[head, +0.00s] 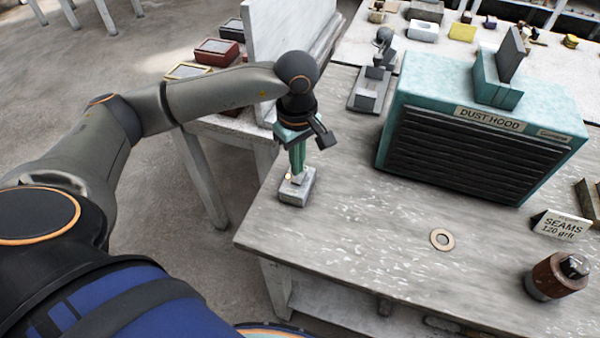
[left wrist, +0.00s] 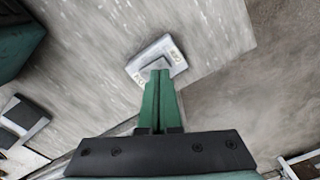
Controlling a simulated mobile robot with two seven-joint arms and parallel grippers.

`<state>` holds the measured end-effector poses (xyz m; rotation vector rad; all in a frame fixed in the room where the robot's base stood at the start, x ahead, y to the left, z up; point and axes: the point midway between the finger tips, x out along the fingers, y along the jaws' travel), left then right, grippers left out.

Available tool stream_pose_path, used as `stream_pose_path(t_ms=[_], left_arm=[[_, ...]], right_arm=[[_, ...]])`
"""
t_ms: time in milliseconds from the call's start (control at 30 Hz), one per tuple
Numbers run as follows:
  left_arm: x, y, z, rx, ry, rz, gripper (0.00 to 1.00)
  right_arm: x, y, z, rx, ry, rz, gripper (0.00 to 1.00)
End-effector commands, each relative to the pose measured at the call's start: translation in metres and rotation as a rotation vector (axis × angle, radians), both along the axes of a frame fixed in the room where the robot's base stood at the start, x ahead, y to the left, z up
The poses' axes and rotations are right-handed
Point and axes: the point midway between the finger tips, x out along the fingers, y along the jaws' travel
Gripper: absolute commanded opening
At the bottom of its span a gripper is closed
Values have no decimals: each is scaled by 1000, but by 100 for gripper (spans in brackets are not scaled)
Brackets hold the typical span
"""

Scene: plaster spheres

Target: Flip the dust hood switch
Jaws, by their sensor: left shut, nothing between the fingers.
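The switch is a small pale grey box (head: 297,190) near the left edge of the worktable, with small light labels on its top. It also shows in the left wrist view (left wrist: 168,50), where the fingertips cover part of its top. My left gripper (head: 297,172) points down over it with its green fingers shut and empty. The fingertips are at the box's top; I cannot tell whether they touch it, and the lever's position is hidden. The teal dust hood (head: 425,90) with dark slats and a "DUST HOOD" label stands to the right. My right gripper is out of view.
The worktable (head: 350,230) is clear between the switch and a flat ring (head: 442,239). A "SEAMS" sign (head: 562,226) and a brown round container (head: 556,277) stand at the right. A grey metal fixture (head: 371,88) stands behind the switch. A side table (head: 240,124) is at the left.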

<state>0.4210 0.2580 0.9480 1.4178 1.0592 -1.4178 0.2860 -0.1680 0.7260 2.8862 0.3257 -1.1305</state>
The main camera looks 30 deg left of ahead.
Motion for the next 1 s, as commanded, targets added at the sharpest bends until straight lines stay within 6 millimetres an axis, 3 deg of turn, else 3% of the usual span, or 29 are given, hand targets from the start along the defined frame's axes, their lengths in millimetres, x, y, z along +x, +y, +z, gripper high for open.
stream_pose_path(t_ms=[1000], left_arm=[[0,0,-9,0,0,0,0]], right_arm=[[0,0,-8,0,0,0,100]])
